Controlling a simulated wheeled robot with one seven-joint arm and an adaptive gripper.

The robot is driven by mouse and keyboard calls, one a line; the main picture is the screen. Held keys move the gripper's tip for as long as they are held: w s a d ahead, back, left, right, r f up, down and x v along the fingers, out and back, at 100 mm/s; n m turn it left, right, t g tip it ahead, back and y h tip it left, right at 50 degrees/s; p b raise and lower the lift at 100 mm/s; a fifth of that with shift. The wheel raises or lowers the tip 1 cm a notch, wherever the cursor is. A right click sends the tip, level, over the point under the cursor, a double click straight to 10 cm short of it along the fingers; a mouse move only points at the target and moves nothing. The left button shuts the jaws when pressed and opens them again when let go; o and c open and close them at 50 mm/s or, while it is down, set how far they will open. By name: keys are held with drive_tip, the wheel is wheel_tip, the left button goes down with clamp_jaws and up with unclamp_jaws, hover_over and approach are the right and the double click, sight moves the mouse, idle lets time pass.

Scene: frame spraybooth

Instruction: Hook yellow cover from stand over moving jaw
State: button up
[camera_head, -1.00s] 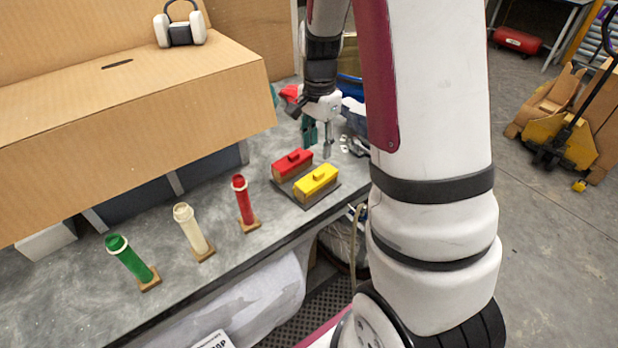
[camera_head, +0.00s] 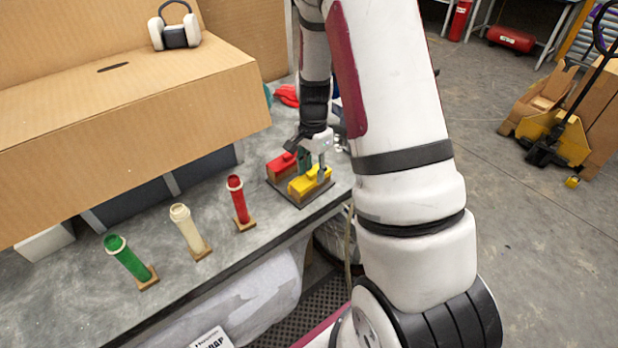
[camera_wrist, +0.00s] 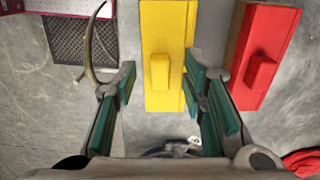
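In the wrist view the yellow cover (camera_wrist: 163,30), with a raised knob, lies between the green finger pads of my open gripper (camera_wrist: 158,85). The right finger is on the side facing the red cover (camera_wrist: 265,55). Contact cannot be told. No jaw can be made out; my arm hides part of the bench.
Red (camera_head: 239,202), cream (camera_head: 188,229) and green (camera_head: 127,258) tubes stand on small wooden bases left of the stand. A large cardboard box (camera_head: 130,140) rises behind them. The bench's front edge is close to the stand. A red cloth (camera_head: 287,95) lies further back.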

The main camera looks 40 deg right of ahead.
clamp_jaws()
